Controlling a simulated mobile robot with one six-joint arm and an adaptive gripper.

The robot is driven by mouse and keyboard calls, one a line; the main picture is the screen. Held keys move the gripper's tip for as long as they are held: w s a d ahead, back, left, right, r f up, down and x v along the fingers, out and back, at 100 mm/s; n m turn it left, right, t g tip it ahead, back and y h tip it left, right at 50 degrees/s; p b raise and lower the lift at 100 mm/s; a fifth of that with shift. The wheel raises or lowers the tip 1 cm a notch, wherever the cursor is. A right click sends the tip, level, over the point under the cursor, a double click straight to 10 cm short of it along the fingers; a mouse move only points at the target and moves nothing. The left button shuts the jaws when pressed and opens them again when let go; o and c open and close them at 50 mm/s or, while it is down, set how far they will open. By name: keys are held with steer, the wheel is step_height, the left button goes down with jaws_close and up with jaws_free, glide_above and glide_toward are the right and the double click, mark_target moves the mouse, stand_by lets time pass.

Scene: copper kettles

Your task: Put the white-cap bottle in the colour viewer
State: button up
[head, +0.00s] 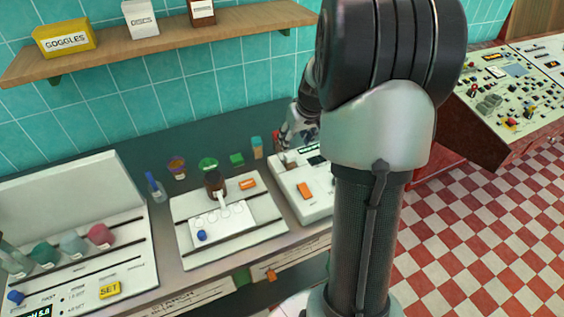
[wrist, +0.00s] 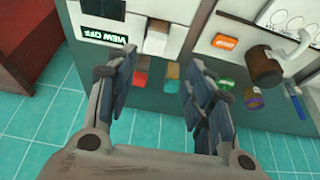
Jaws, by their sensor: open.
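The white console with the VIEW OFF display (wrist: 102,32) appears to be the colour viewer; it also stands on the bench in the head view (head: 318,208), partly behind my arm. My gripper (wrist: 157,70) is open, its fingers spread near the viewer's back edge. A white block (wrist: 155,42) shows by that edge; I cannot tell whether it is a bottle cap or part of the viewer. A red item (wrist: 140,77) and a teal-and-orange item (wrist: 172,77) show between the fingers, with nothing visibly gripped. I cannot clearly identify the white-cap bottle.
A brown jar (head: 213,181) stands on the middle white panel (head: 188,250). A green item (head: 237,159), a green-topped item (head: 208,163), a purple-and-orange pot (head: 176,166) and a blue bottle (head: 155,187) line the bench back. A shelf (head: 170,37) hangs above.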

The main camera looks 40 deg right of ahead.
steer(key=s+a+r+n, duration=0.1)
steer(key=s+a+r, duration=0.3)
steer(key=a, duration=0.5)
steer(key=s+a+r, duration=0.2)
steer(key=a+r, duration=0.4)
steer(key=a, duration=0.3)
steer(key=s+a, duration=0.5)
steer(key=s, duration=0.3)
steer(key=s+a+r+n+y, duration=0.1)
steer(key=s+a, duration=0.5)
steer(key=s, duration=0.3)
steer(key=shift+a+n, duration=0.2)
steer(key=shift+n, duration=0.1)
steer(key=shift+w+r, duration=0.1)
